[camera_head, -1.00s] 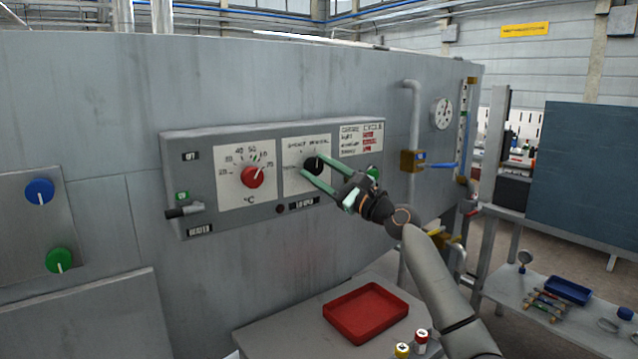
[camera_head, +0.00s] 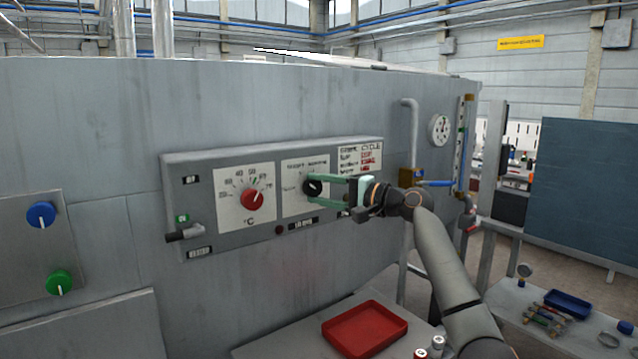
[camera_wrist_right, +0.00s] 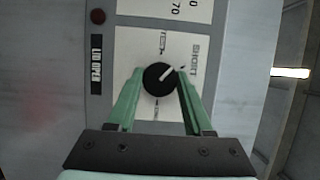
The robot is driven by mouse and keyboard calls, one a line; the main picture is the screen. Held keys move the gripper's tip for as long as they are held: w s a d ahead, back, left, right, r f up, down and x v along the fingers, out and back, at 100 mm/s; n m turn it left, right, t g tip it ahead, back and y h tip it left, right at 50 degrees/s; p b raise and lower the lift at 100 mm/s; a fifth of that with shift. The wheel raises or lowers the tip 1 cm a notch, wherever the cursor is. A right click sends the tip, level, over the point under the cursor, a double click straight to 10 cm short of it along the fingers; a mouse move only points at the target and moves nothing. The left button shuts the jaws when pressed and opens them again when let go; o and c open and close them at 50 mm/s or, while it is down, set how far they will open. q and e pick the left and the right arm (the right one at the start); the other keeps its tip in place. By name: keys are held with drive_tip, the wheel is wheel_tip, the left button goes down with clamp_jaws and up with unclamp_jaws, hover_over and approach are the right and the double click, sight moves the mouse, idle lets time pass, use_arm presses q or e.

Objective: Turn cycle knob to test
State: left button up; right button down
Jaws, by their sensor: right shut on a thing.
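The black cycle knob (camera_head: 311,187) sits on a white plate of the grey control panel, right of the red temperature knob (camera_head: 252,199). My right gripper (camera_head: 313,190) reaches in from the right, its green fingers shut on the black knob from above and below. In the right wrist view the knob (camera_wrist_right: 157,80) lies between the fingertips. Its white pointer line is angled toward the upper right there, between the "TEST" (camera_wrist_right: 163,44) and "SHORT" (camera_wrist_right: 196,60) labels. My left gripper is not in view.
A lever (camera_head: 184,233) sticks out at the panel's lower left. A pipe with a blue-handled valve (camera_head: 432,184) stands right of the panel, behind my right wrist. A red tray (camera_head: 364,328) rests on the table below. Blue (camera_head: 41,214) and green (camera_head: 59,282) knobs are far left.

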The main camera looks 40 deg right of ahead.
drive_tip(key=shift+r+n+g+p, duration=0.2)
drive_tip(key=shift+n+g+p, duration=0.3)
drive_tip(key=shift+n, duration=0.4)
drive_tip(key=n+h+p, duration=0.1)
drive_tip(key=n+p, duration=0.1)
drive_tip(key=shift+n+g, duration=0.4)
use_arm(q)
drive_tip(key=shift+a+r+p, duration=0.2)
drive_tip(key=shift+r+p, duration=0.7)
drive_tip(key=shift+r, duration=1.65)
use_arm(e)
drive_tip(key=shift+n+g+h, duration=0.4)
drive_tip(key=shift+n, duration=0.4)
drive_tip(key=shift+c, duration=1.5)
unclamp_jaws()
